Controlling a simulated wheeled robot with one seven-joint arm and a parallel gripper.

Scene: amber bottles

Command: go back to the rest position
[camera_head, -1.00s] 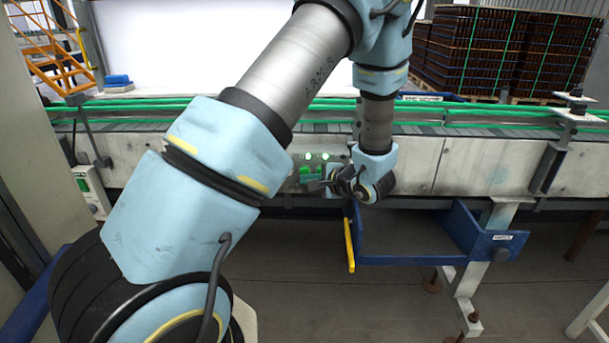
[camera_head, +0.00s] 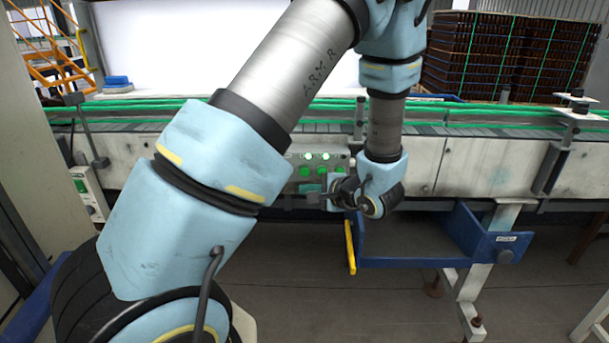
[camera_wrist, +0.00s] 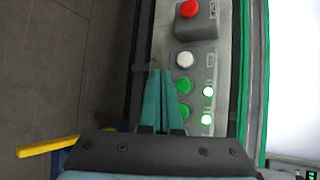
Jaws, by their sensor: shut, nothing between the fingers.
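My gripper (camera_head: 311,188) is in front of the conveyor's side, beside the button panel, in the head view. In the wrist view its two teal fingers (camera_wrist: 160,72) lie together, with nothing between them. The fingers overlap the panel's edge in that view, and I cannot tell how far they are from it. My arm reaches across the head view and hides part of the conveyor.
The panel has a red button (camera_wrist: 189,9), a white button (camera_wrist: 185,59), green buttons (camera_wrist: 183,86) and lit lamps (camera_wrist: 208,91). A blue tray (camera_head: 400,250) with a yellow handle (camera_head: 350,247) hangs below. Bottle stacks (camera_head: 510,55) stand behind the conveyor (camera_head: 480,165).

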